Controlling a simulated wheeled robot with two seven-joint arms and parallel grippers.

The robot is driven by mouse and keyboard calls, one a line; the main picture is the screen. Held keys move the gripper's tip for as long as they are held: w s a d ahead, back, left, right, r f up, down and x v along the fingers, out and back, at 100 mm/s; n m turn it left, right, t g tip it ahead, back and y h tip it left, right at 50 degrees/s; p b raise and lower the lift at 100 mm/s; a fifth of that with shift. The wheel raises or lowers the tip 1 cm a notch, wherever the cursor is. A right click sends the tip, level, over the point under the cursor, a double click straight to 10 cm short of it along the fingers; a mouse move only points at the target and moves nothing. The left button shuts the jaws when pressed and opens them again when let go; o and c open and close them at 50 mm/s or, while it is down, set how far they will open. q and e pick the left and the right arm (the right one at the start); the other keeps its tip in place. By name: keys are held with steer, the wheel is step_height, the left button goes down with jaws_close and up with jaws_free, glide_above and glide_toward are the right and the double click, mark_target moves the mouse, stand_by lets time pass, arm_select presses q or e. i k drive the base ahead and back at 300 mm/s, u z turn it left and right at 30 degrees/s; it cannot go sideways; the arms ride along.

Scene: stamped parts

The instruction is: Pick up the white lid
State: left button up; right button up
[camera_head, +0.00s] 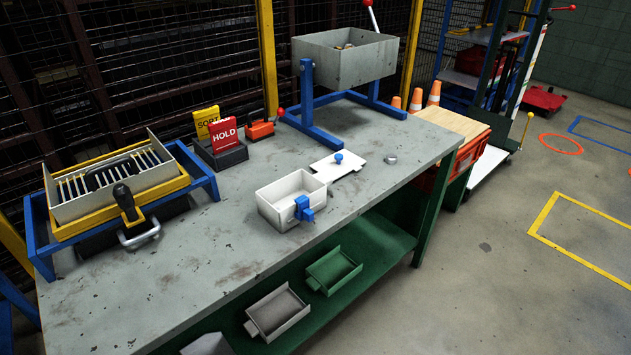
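Neither of my grippers shows in the head view.
The workbench (215,265) has free room in front and at the right. A small metal disc (390,159) lies right of the lid. A grey hopper on a blue stand (345,62), SORT and HOLD signs (224,134) and a slotted sorter (115,185) stand around.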

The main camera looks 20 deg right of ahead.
mark_target(343, 162)
steer(key=z, duration=2.05)
steer(key=i, duration=1)
steer(key=u, duration=1.15)
